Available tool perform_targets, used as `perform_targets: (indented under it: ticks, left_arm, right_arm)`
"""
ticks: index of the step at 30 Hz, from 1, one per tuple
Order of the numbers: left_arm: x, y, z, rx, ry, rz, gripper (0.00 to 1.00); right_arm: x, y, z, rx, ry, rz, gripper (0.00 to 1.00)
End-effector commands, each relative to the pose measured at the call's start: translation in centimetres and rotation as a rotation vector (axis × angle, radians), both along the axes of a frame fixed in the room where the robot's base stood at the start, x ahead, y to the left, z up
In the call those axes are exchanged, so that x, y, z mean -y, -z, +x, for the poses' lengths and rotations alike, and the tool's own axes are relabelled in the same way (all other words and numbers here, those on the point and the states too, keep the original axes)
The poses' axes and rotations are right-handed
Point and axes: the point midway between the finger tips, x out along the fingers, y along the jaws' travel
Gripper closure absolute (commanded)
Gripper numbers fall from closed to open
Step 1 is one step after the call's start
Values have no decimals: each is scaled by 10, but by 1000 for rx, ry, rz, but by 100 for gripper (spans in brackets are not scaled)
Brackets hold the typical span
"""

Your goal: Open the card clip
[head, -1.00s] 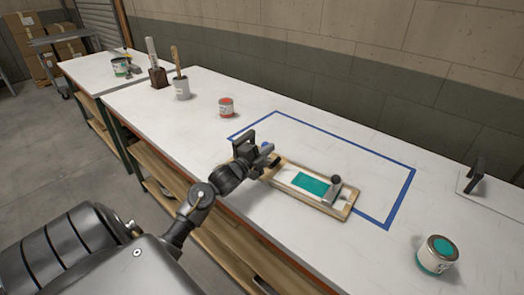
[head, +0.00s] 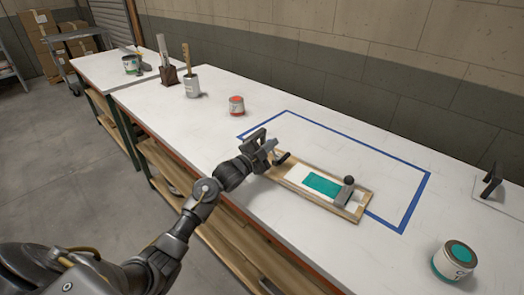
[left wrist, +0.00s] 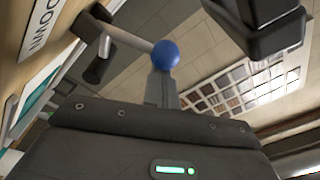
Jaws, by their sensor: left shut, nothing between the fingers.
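A wooden board (head: 358,214) lies on the bench with a teal card (head: 323,185) on it. A grey clip with a black knob (head: 345,194) sits across the board's right end. My left gripper (head: 273,150) is shut and empty, just above the board's left end, apart from the black-knobbed clip. In the left wrist view, a blue ball knob (left wrist: 165,54) on a grey stem shows close by; I cannot tell whether the gripper touches it. The knob is hidden in the head view. My right gripper is out of view.
Blue tape (head: 420,195) outlines an area around the board. An open teal paint can (head: 454,260) stands at the front right and a small red-labelled can (head: 236,106) behind the gripper. A black-handled tool (head: 491,181) stands at the far right. The taped area behind the board is clear.

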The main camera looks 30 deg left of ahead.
Motion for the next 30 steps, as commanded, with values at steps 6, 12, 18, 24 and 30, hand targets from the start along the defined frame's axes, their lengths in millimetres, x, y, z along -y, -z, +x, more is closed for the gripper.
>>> perform_targets:
  ticks: [6, 12, 18, 24, 30]
  left_arm:
    - [0, 1, 3, 1, 6, 2, 100]
    - [-1, 1, 3, 1, 6, 2, 100]
    - [-1, 1, 3, 0, 5, 3, 100]
    - [1, -2, 3, 1, 6, 2, 100]
    - [21, -26, 4, 1, 6, 1, 100]
  right_arm:
    - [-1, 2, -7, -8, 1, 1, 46]
    - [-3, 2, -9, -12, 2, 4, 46]
    - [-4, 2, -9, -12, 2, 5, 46]
    - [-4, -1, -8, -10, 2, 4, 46]
    - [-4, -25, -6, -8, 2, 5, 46]
